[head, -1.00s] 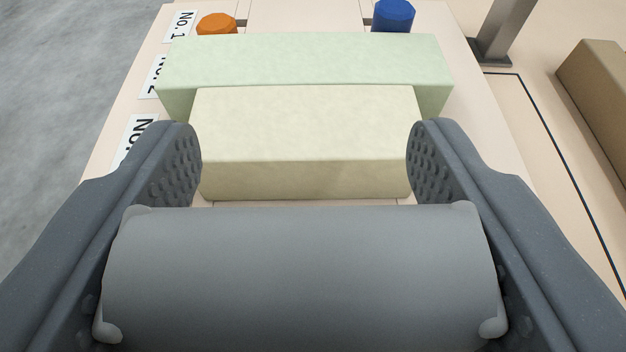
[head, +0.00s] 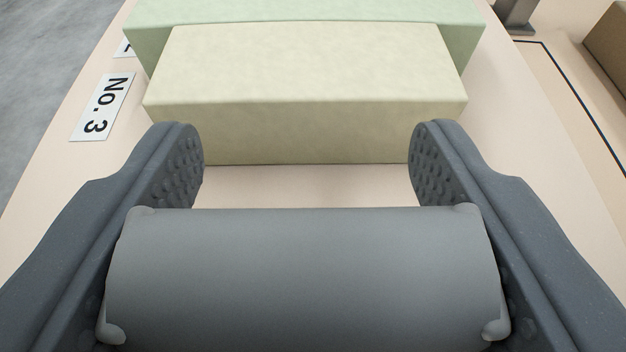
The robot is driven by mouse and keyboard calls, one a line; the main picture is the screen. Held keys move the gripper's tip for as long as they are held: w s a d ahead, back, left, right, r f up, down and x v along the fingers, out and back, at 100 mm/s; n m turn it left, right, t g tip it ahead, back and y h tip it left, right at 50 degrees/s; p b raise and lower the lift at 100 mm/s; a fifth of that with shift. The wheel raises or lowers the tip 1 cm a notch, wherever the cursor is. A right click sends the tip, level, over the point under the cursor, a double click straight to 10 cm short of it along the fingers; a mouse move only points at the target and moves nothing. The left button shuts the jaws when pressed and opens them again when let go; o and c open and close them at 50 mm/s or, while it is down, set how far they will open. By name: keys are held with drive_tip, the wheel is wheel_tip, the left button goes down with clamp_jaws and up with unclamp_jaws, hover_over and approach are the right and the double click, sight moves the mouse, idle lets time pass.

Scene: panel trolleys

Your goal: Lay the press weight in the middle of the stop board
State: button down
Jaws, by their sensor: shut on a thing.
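My gripper (head: 308,165) is shut on a grey, rounded weight (head: 305,275), which lies crosswise between the two ribbed fingers at the bottom of the view. Its near underside is hidden. Beyond the fingertips lies a cream block (head: 305,65), with its front face toward me. The fingertips cover small parts of its lower front corners. A wider pale green block (head: 310,10) lies behind it, cut off by the top edge. No label names the stop board, so I cannot tell which piece it is. The weight is apart from both blocks in the picture.
The blocks rest on a pale pinkish deck (head: 300,185), with a "No. 3" label (head: 103,106) at left and part of another label above it. Grey floor (head: 45,50) lies beyond the left edge. A grey post foot (head: 517,15) and a brown block (head: 608,45) stand at right.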

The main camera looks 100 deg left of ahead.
drive_tip(key=shift+f, duration=0.3)
idle(0.6)
drive_tip(key=shift+c, duration=2.1)
unclamp_jaws()
drive_tip(key=shift+d, duration=0.1)
drive_tip(key=p+v, duration=0.2)
drive_tip(key=v, duration=1.1)
drive_tip(key=shift+w+d, duration=0.15)
drive_tip(key=shift+d, duration=0.1)
